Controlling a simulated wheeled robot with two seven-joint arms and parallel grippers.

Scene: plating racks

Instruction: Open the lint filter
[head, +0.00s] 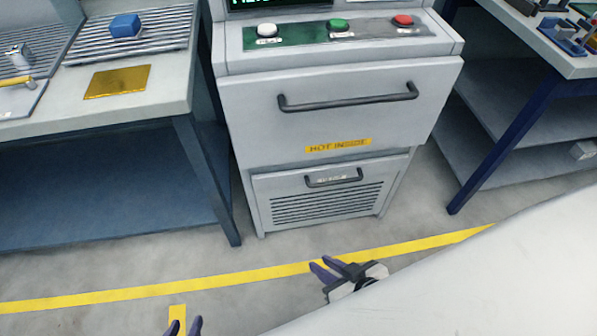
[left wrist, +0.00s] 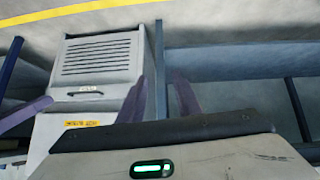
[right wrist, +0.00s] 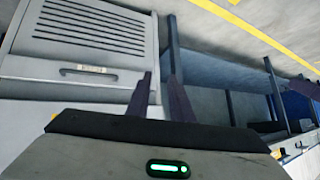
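The lint filter (head: 318,190) is a light grey panel with dark slats and a small dark handle (head: 335,178), low on the front of the grey machine. It sits flush in its opening, with a small label by the handle. The panel also shows upside down in the left wrist view (left wrist: 97,60) and the right wrist view (right wrist: 75,68). My right gripper (head: 332,268) is open and empty, in front of and below the panel. My left gripper (head: 185,327) is open and empty at the bottom edge, left of the panel. Neither touches the machine.
Above the filter is a larger drawer (head: 345,128) with a long handle and a "HOT IN..." label. Tables stand left (head: 130,105) and right (head: 575,62) of the machine, with shelves beneath. The floor before the machine is clear, crossed by yellow lines (head: 250,278).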

